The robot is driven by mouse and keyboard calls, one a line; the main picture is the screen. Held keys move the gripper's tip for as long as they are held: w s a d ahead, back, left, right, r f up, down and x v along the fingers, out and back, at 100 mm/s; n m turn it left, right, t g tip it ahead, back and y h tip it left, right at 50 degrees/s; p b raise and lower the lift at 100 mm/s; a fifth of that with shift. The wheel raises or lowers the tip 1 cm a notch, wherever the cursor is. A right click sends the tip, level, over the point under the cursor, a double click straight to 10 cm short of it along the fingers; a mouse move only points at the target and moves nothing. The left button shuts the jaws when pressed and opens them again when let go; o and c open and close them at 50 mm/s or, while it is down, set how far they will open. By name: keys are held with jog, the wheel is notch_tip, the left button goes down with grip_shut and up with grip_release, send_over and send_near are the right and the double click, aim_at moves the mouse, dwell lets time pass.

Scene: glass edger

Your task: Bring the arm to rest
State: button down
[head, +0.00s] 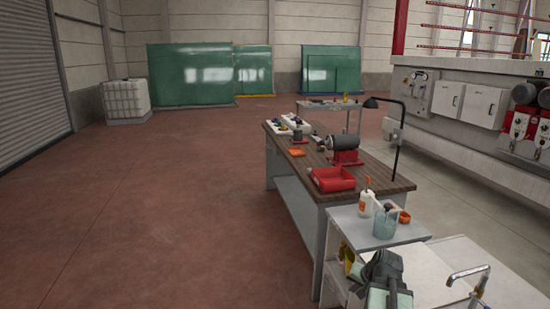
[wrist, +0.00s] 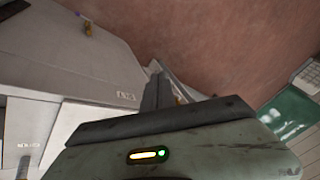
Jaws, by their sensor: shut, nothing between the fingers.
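My gripper (wrist: 157,88) shows in the wrist view as dark fingers standing close together beyond its grey-green body. It is shut and holds nothing. In the head view my arm shows at the bottom, right of centre, as a dark and grey-green shape in front of the small side table (head: 350,226) and the sink unit. Its fingertips are hard to make out there. I cannot tell whether the arm touches anything.
A workbench (head: 386,184) bears a red bin (head: 333,180) and a red-based grinder (head: 343,147). A glass jar (head: 385,224) and a white bottle (head: 365,203) stand on the side table. A tap (head: 468,273) rises at right. The red floor (head: 170,210) at left is clear.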

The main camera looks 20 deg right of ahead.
jog(key=w+a+f+n+g+y, duration=0.1)
jog(key=w+a+n, duration=0.25)
jog(key=a, duration=1.15)
jog(key=w+a+f+n+g+y, duration=0.1)
jog(key=w+a+n, duration=0.3)
jog(key=a, duration=1)
jog(key=s+a+f+n+g+h, duration=0.1)
jog(key=s+a+g, duration=0.3)
jog(key=a, duration=0.4)
jog(key=shift+s+a+n, duration=0.35)
jog(key=shift+s+n, duration=0.3)
jog(key=shift+s, duration=0.25)
jog(key=shift+d+f, duration=0.1)
